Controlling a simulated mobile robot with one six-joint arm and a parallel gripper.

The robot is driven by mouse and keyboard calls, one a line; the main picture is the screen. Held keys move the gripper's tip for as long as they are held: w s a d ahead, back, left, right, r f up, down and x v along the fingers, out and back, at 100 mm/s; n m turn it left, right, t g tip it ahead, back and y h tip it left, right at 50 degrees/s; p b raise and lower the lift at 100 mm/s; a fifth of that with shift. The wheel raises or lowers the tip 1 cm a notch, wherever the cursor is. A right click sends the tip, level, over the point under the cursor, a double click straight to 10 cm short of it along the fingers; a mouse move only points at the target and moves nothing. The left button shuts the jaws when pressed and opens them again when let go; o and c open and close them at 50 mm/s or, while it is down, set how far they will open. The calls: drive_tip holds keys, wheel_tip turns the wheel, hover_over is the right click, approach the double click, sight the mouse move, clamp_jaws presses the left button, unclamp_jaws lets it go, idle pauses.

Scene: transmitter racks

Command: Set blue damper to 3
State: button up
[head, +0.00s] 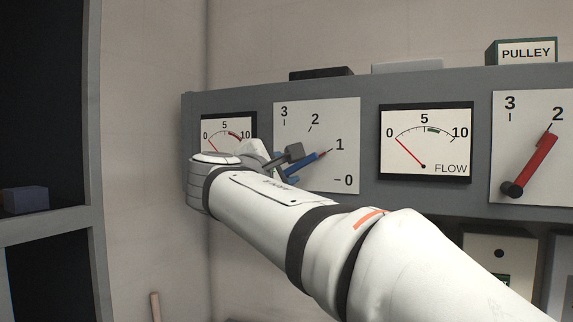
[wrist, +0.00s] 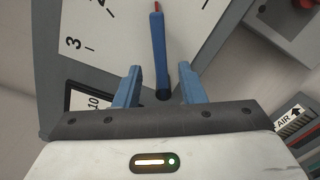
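The blue damper lever (head: 304,164) is mounted on a white plate (head: 297,112) marked 0 to 3. Its red tip points at about 1. Its pivot end is hidden behind my arm in the head view. In the wrist view the blue lever (wrist: 158,48) runs up from its dark round pivot end, with the plate (wrist: 118,25) behind it. My gripper (wrist: 160,72) is open, with one blue-grey finger on each side of the lever near the pivot end. Gaps show on both sides. In the head view my gripper (head: 289,155) is partly hidden and overlaps the lever.
A gauge (head: 229,128) is left of the blue lever's plate, partly covered by my arm. A FLOW gauge (head: 425,142) and a red lever (head: 531,163) near 2 are to the right. A PULLEY box (head: 522,52) stands on top. A dark rack (head: 40,130) is at far left.

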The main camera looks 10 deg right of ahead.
sight(295, 168)
drive_tip(key=p+x, duration=0.1)
drive_tip(key=x, duration=0.4)
drive_tip(key=shift+w+d, duration=0.15)
drive_tip(key=shift+f, duration=0.1)
clamp_jaws()
idle(0.4)
